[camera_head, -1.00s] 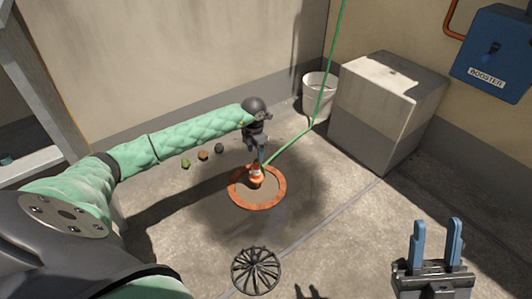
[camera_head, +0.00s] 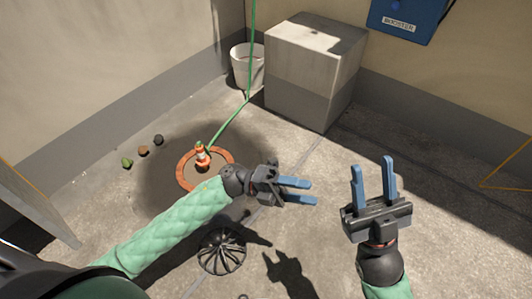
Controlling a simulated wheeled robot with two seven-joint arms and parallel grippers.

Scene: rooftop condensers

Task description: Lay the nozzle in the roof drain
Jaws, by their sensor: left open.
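The orange-and-white nozzle (camera_head: 202,156) is inside the ring of the roof drain (camera_head: 183,174), toward its far side. It looks roughly upright; how it rests there is too small to tell. A green hose (camera_head: 229,124) runs from it back past the bucket and up. My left gripper (camera_head: 311,192) is open and empty, to the right of the drain and apart from the nozzle, its blue fingers pointing right. My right gripper (camera_head: 373,164) is open and empty further right, its fingers pointing away from me.
A black domed grate (camera_head: 221,251) lies on the roof in front of the drain. Three small lumps (camera_head: 143,151) lie left of it. The floor at right is clear.

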